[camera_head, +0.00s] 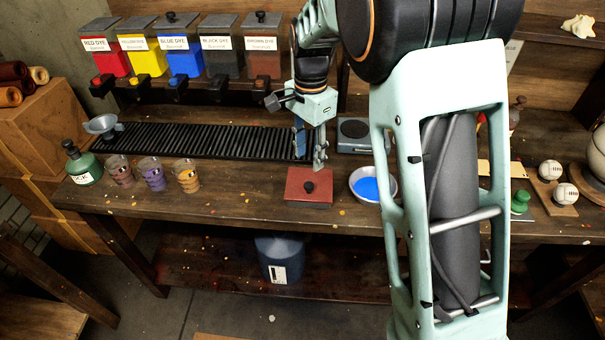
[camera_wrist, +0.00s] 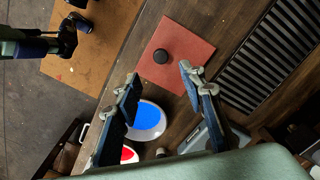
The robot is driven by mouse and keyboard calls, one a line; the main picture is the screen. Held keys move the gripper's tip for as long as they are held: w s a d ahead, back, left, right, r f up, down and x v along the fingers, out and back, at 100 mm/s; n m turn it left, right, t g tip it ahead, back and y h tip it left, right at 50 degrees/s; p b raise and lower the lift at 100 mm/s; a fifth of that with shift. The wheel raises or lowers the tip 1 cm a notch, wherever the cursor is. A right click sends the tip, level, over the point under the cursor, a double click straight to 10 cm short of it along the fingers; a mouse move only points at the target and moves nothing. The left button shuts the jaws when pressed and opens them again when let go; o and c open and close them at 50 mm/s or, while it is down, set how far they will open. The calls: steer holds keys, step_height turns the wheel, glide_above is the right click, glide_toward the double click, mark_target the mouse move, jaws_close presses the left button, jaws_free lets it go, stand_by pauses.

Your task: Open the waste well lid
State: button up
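The waste well lid is a flat red square (camera_head: 300,199) with a black round knob (camera_head: 310,187), lying at the front of the workbench. In the wrist view the red lid (camera_wrist: 188,35) is ahead of the fingers, with its knob (camera_wrist: 161,56) just beyond the gap between the fingertips. The lid lies flat, and I see no opening around it. My gripper (camera_head: 320,163) is above the bench, over the back of the lid and apart from the knob. In the wrist view my gripper (camera_wrist: 160,73) has its two fingers spread, with nothing between them.
A white bowl of blue liquid (camera_head: 372,186) stands close right of the lid. A black slatted rack (camera_head: 200,140) runs behind and left. Several patterned cups (camera_head: 153,174) and a green ink bottle (camera_head: 83,166) stand left. A grey scale (camera_head: 356,133) stands behind the bowl.

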mark_target(309, 184)
step_height(309, 184, down, 10)
steer(key=shift+w+r+p, duration=0.1)
steer(key=shift+p, duration=0.2)
jaws_close()
stand_by(0.4)
